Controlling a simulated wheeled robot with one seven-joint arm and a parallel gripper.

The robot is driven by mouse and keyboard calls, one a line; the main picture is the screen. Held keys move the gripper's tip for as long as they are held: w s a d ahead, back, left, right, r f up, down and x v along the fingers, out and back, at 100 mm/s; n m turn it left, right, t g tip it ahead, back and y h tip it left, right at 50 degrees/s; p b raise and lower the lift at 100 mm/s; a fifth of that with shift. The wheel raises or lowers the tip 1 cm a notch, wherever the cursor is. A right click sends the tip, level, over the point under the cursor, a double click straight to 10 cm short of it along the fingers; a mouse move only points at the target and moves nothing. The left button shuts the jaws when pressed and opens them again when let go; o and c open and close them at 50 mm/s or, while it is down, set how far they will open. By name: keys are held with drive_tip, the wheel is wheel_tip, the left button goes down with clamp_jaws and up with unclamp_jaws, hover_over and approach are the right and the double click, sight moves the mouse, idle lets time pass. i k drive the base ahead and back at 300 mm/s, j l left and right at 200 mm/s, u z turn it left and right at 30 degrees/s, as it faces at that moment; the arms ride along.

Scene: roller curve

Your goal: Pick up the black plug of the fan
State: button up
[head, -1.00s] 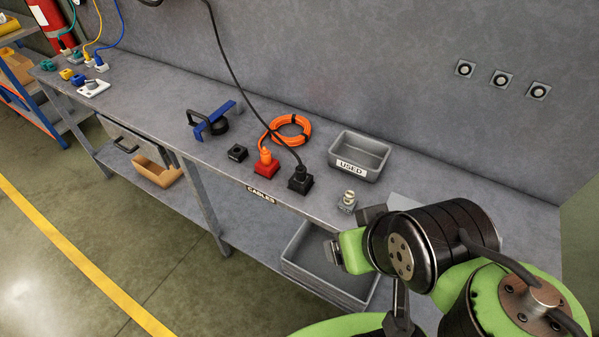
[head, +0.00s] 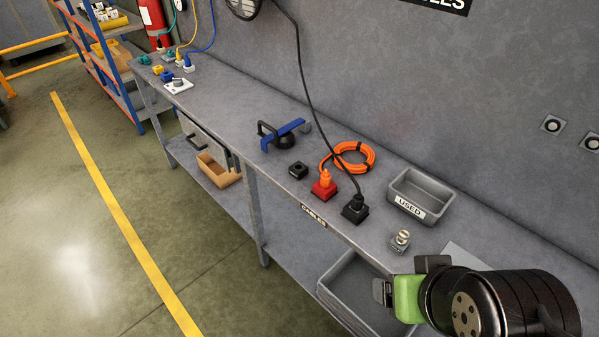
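The black plug (head: 358,201) stands upright in a black socket block (head: 354,214) near the front edge of the bench. Its black cable (head: 310,90) rises up the wall toward the round black fan (head: 243,7), which is cut off by the top edge of the head view. My gripper (head: 406,287) is at the lower right, in front of the bench edge, to the right of and below the plug in the picture. It is well apart from the plug. Its fingers do not show clearly, so I cannot tell whether it is open.
Left of the plug, an orange plug (head: 326,179) sits in a red socket (head: 324,190), with a coiled orange cable (head: 354,158) behind. A grey bin marked USED (head: 421,196) and a small metal-topped item (head: 400,240) stand right. A grey crate (head: 345,290) sits below.

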sight(357, 204)
drive_tip(key=i+j+u, duration=0.75)
drive_tip(key=k, duration=0.1)
